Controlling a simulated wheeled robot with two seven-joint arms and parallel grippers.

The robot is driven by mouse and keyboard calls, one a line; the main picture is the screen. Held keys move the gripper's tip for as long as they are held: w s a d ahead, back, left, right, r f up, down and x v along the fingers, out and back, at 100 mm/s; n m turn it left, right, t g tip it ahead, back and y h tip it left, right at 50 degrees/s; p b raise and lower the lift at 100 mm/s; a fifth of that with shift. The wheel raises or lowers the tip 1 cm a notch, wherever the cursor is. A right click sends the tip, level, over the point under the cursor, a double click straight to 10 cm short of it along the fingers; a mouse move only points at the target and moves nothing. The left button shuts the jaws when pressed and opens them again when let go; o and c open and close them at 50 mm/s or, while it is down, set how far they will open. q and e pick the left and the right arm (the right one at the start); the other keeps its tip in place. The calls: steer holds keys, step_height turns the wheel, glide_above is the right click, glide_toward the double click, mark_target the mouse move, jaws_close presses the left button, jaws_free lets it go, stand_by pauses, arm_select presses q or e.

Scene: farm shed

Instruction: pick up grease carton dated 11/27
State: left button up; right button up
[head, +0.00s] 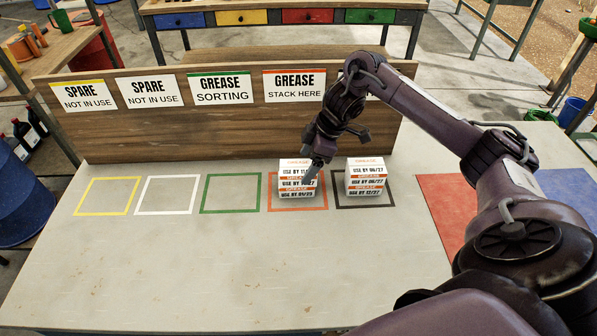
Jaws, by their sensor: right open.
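A stack of white grease cartons with orange bands stands in the orange square. Its top carton (291,168) reads "USE BY 11/", with the rest of the date hidden behind my right gripper (312,172). The labels on the cartons below (297,192) are small and partly covered. My right gripper is open, pointing down at the right side of the top carton; I cannot tell whether it touches. A second stack of grease cartons (365,177) stands to the right in the dark square. My left gripper is not in view.
A wooden board (225,120) along the table's (210,265) back carries two "SPARE" signs, a "GREASE SORTING" sign (220,88) and a "GREASE STACK HERE" sign (294,85). The yellow, white and green squares (230,193) are empty. Red (447,205) and blue areas lie at right, partly behind my right arm.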

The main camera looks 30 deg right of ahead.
mark_target(303, 167)
steer(key=x, duration=0.3)
steer(key=shift+w+a+f+p, duration=0.15)
steer(key=shift+w+f+p, duration=0.05)
steer(key=shift+p, duration=0.15)
steer(key=shift+f, duration=0.15)
steer(key=c, duration=0.4)
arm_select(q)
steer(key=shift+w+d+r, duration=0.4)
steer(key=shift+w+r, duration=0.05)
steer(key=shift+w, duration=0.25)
arm_select(e)
steer(key=c, duration=0.7)
